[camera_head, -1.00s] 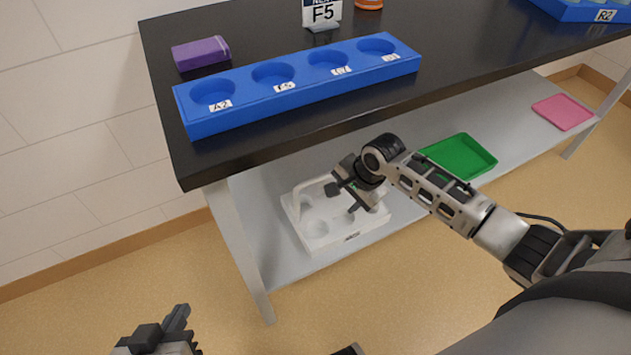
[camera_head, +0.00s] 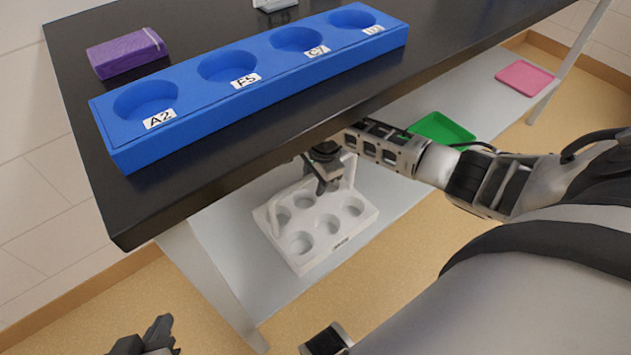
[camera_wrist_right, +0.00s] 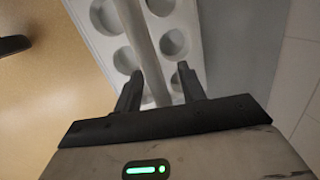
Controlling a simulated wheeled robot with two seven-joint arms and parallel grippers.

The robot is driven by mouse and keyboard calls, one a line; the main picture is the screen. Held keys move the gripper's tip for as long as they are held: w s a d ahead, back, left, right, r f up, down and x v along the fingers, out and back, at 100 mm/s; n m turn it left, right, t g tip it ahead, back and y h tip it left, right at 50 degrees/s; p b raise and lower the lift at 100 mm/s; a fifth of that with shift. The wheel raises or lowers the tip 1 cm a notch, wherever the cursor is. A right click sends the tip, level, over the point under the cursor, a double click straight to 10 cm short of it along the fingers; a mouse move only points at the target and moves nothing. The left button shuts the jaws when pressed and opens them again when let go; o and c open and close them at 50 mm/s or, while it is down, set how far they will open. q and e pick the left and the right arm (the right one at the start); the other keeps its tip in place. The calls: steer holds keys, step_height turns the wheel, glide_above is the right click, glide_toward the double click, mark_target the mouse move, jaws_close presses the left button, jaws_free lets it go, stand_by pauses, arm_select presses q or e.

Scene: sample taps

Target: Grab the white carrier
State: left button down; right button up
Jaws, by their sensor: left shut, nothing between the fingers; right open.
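The white carrier (camera_head: 330,252) sits on the lower shelf under the black table. It has several empty round holes and a raised handle. My right gripper (camera_head: 325,185) is open over the carrier at its handle and hides part of the bar. In the right wrist view my right gripper (camera_wrist_right: 160,82) points down at the carrier (camera_wrist_right: 108,38). The handle bar (camera_wrist_right: 141,40) runs down between the two fingers, with gaps visible; I cannot tell whether it is at fingertip depth. My left gripper (camera_head: 160,332) is shut and empty at the bottom left, away from the carrier.
The black table top (camera_head: 80,110) overhangs the shelf close above my right arm. A blue rack (camera_head: 215,105) with labelled holes and a purple box (camera_head: 126,55) stand on it. A green tray (camera_head: 440,128) and a pink tray (camera_head: 524,78) lie further right on the shelf (camera_head: 232,255).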

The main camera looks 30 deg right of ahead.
steer(key=shift+f+p, duration=0.25)
steer(key=shift+p, duration=0.1)
stand_by(0.6)
steer(key=shift+w, duration=0.1)
jaws_close()
